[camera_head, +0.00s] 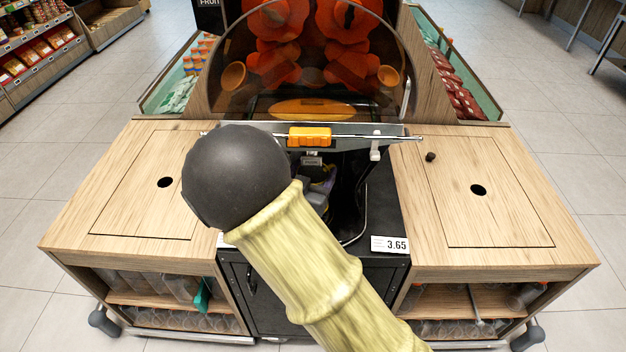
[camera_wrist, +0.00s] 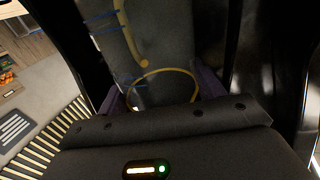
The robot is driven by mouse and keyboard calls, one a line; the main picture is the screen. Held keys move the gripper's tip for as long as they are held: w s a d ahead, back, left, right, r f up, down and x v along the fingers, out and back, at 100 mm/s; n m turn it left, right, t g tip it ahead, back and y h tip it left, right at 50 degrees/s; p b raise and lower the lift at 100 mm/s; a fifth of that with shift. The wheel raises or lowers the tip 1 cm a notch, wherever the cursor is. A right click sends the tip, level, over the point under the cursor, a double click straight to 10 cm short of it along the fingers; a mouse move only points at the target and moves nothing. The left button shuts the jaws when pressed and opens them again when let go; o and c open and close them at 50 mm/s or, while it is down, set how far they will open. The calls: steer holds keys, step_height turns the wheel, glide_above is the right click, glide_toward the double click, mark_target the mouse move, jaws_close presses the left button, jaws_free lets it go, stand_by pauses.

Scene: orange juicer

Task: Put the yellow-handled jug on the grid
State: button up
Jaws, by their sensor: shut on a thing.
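In the wrist view, my gripper (camera_wrist: 162,92) shows its dark palm and two purple fingers. Between the fingers is the jug, seen as a clear body with a thin yellow ring (camera_wrist: 165,71), a curved yellow strip and short blue marks. The fingers are shut on it; the exact contact is hard to see. In the head view, my gripper (camera_head: 321,182) shows partly in the dark bay under the juicer's front, mostly behind my arm. I cannot make out the jug there. The grid cannot be clearly identified in either view; my arm covers much of the bay.
The juicer (camera_head: 310,60) has a clear curved cover and an orange latch (camera_head: 309,137). Wooden counters (camera_head: 130,190) flank the bay, with a small dark object (camera_head: 430,157) on the right one. Shelves below hold clear containers. A price tag (camera_head: 389,244) marks the bay's front edge.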

steer(key=shift+a+f, duration=0.1)
steer(key=shift+f, duration=1.05)
steer(key=shift+f, duration=0.15)
steer(key=o, duration=1.3)
steer(key=shift+s+r, duration=0.1)
steer(key=shift+r, duration=0.15)
steer(key=v, duration=1.2)
